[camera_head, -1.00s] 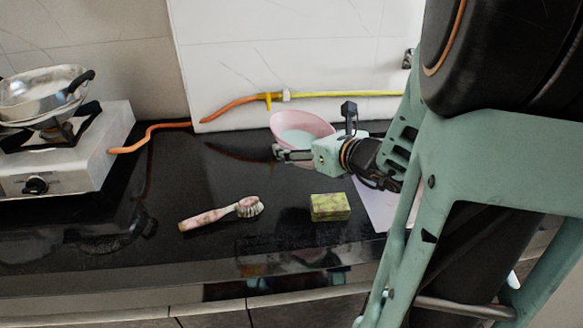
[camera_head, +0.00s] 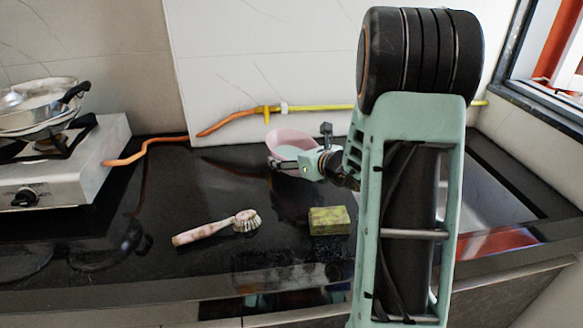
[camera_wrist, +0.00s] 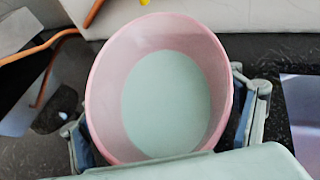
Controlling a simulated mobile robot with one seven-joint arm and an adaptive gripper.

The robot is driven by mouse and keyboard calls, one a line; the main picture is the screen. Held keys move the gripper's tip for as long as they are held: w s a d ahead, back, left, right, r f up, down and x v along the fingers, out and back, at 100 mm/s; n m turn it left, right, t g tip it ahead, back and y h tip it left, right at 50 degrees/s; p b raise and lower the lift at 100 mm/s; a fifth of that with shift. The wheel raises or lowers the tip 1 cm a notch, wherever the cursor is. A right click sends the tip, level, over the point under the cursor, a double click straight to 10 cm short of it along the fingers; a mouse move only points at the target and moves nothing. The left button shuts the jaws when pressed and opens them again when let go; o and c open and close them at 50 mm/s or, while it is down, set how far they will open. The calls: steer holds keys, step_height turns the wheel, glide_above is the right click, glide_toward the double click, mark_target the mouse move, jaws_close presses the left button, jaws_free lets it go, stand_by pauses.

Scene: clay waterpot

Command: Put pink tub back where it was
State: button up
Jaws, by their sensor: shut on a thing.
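The pink tub (camera_head: 287,138) is a round pink bowl with a pale green inside bottom, near the back of the black counter by the wall. In the wrist view the tub (camera_wrist: 105,85) fills the middle, tilted so its open mouth faces the camera. My gripper (camera_head: 283,165) is shut on the tub, with a finger on each side of it in the wrist view (camera_wrist: 160,130). The tub's lower near side is hidden behind my gripper. I cannot tell whether its base touches the counter.
A brush (camera_head: 217,227) and a green sponge (camera_head: 330,220) lie on the counter in front. A gas stove (camera_head: 65,165) with metal pans (camera_head: 42,105) stands at left. An orange and yellow hose (camera_head: 235,122) runs along the wall. Dark counter between stove and tub is clear.

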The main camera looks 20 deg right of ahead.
steer(key=shift+w+f, duration=0.3)
steer(key=shift+f, duration=0.05)
steer(key=shift+d+f+b, duration=0.1)
steer(key=shift+f+b, duration=0.3)
steer(key=shift+f, duration=1.15)
steer(key=shift+f, duration=0.2)
steer(key=o, duration=1.1)
steer(key=shift+o, duration=0.2)
steer(key=shift+r, duration=0.1)
steer(key=shift+r, duration=0.25)
steer(key=p+v, duration=0.1)
steer(key=v, duration=1)
steer(key=shift+s, duration=0.4)
